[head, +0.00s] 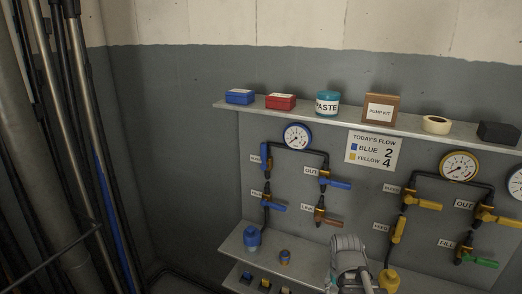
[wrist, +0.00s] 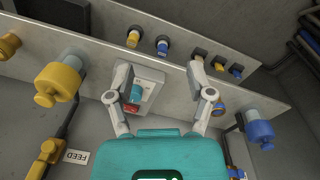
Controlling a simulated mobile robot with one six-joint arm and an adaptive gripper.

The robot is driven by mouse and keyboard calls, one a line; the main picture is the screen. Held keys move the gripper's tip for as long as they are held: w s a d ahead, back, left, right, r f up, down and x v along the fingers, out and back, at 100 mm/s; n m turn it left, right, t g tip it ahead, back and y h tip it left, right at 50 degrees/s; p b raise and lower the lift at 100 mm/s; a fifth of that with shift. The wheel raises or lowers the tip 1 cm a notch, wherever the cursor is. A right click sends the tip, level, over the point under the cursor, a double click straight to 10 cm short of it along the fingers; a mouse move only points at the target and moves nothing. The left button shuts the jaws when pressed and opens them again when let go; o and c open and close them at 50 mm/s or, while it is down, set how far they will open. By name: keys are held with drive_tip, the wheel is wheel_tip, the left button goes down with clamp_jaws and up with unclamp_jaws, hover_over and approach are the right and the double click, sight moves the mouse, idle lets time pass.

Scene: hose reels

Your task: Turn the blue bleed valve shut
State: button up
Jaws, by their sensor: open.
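The blue circuit is on the left of the wall panel in the head view. Its upper-left blue valve (head: 267,157) has its handle upright, along the pipe; the small label beside it is hard to read. The lower-left blue valve (head: 273,207) and the blue valve marked OUT (head: 339,184) have handles pointing sideways. My gripper (head: 348,250) is low in front of the panel, right of and below these valves, touching none. In the wrist view my gripper (wrist: 160,70) is open, its fingers spread with nothing gripped.
A small grey box with a teal knob (wrist: 135,92) shows beyond my fingers. The yellow circuit's valve (head: 425,205) is at the right. Pipes (head: 75,120) fill the left side.

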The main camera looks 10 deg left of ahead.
drive_tip(key=w+a+r+n+t+h+p, duration=0.1)
drive_tip(key=w+r+n+t+h, duration=0.1)
drive_tip(key=w+r+n, duration=0.3)
drive_tip(key=w+n+t+h+p, duration=0.1)
drive_tip(key=w+n+h, duration=0.1)
drive_tip(key=w, duration=0.4)
drive_tip(key=n+t+h+p, duration=0.1)
drive_tip(key=n+t+p, duration=0.4)
drive_tip(key=n+t, duration=1.4)
approach(262, 151)
wheel_tip(262, 151, up, 4)
drive_tip(key=s+a+n+g, duration=0.2)
drive_tip(key=s+n+g, duration=0.1)
drive_tip(key=n+g, duration=0.2)
drive_tip(key=shift+r, duration=0.1)
drive_tip(key=shift+w+d+h, duration=0.1)
drive_tip(key=shift+w+h, duration=0.05)
drive_tip(key=shift+h, duration=0.15)
drive_tip(key=x, duration=1.3)
drive_tip(key=shift+w+d, duration=0.1)
drive_tip(key=shift+w, duration=0.2)
